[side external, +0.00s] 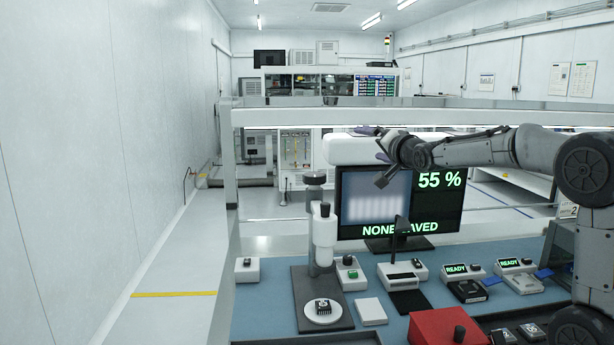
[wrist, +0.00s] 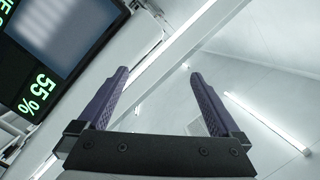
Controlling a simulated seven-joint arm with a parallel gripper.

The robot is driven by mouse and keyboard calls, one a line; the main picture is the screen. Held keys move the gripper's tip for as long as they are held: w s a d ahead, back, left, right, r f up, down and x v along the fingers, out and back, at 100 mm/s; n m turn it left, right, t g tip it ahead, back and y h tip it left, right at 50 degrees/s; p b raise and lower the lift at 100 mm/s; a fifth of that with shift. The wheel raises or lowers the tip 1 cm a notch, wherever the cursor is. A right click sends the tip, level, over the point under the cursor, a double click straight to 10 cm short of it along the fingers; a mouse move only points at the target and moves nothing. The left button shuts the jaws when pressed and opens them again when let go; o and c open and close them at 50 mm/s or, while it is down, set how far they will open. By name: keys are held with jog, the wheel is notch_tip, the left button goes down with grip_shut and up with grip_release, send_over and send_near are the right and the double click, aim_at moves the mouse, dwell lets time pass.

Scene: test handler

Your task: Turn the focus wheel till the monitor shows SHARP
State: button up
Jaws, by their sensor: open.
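The monitor also shows tilted in the wrist view (wrist: 62,45). A white microscope (side external: 323,258) stands left of it, with a dark chip (side external: 322,305) on its round stage. A small dark knob (side external: 325,209) sits on the microscope; I cannot tell if it is the focus wheel. My gripper (wrist: 158,74) is open and empty, raised in front of the monitor, right of and above the microscope.
A red box (side external: 432,328) with a black knob is at the front. Two READY displays (side external: 456,268) and trays stand at right.

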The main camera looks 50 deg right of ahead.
aim_at(315, 178)
jog(key=w+a+r+n+t+y, duration=0.25)
jog(key=a+n+y, duration=0.4)
jog(key=n, duration=0.75)
notch_tip(315, 178, down, 12)
jog(key=w, duration=0.1)
jog(key=w+d, duration=0.2)
jog(key=w, duration=1.1)
jog(key=shift+t+h, duration=0.35)
jog(key=shift+h, duration=0.1)
jog(key=shift+w, duration=0.1)
jog(key=shift+c, duration=0.2)
jog(key=c, duration=1.3)
jog(key=shift+h, duration=0.3)
